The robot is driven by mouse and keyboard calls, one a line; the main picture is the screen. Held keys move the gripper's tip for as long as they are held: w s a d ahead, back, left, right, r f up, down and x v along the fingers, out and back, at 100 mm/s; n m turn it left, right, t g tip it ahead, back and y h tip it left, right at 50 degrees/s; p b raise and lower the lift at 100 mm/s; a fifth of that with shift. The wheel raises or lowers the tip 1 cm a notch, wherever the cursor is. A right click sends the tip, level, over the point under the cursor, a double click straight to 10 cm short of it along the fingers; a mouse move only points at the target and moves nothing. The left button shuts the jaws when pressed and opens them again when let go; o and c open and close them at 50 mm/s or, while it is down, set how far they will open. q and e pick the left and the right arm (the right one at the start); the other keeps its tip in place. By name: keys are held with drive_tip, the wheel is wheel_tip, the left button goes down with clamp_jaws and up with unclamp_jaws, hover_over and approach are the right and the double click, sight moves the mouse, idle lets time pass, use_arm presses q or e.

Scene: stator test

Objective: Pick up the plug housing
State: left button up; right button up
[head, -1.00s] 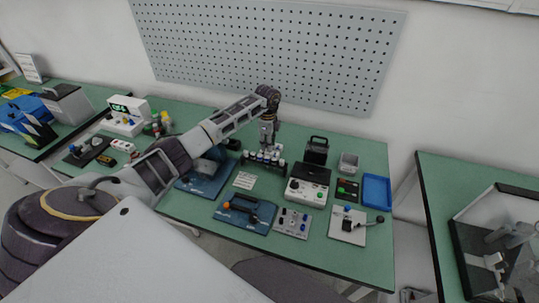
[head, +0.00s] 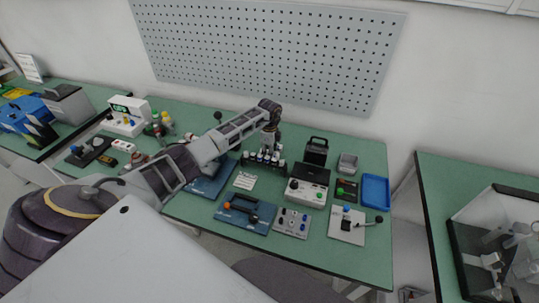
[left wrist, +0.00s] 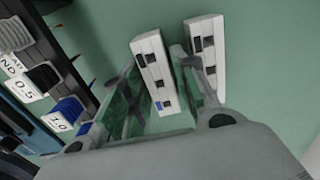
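In the left wrist view, two white blocks with dark square openings lie side by side on the green surface; I take them for plug housings. The nearer block (left wrist: 152,68) carries a small blue mark and shows between my fingers. The other block (left wrist: 205,45) is partly covered by the right-hand finger. My left gripper (left wrist: 160,90) is open, its fingers spread; I cannot tell whether they touch a block. In the head view my left gripper (head: 269,143) points down over the rack area. A small white patch (head: 245,181) in front of the rack may be these blocks. My right gripper is out of view.
A rack of labelled spools (head: 264,160) stands close to the left gripper; it also shows in the left wrist view (left wrist: 45,75). Blue-based fixtures (head: 262,226), a grey tester (head: 305,190) and a blue tray (head: 376,190) crowd the green table.

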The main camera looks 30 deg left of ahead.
use_arm(q)
drive_tip(key=shift+f, duration=0.25)
drive_tip(key=c, duration=0.6)
drive_tip(key=shift+r, duration=0.1)
drive_tip(key=shift+r+b, duration=0.55)
drive_tip(key=shift+r, duration=4.4)
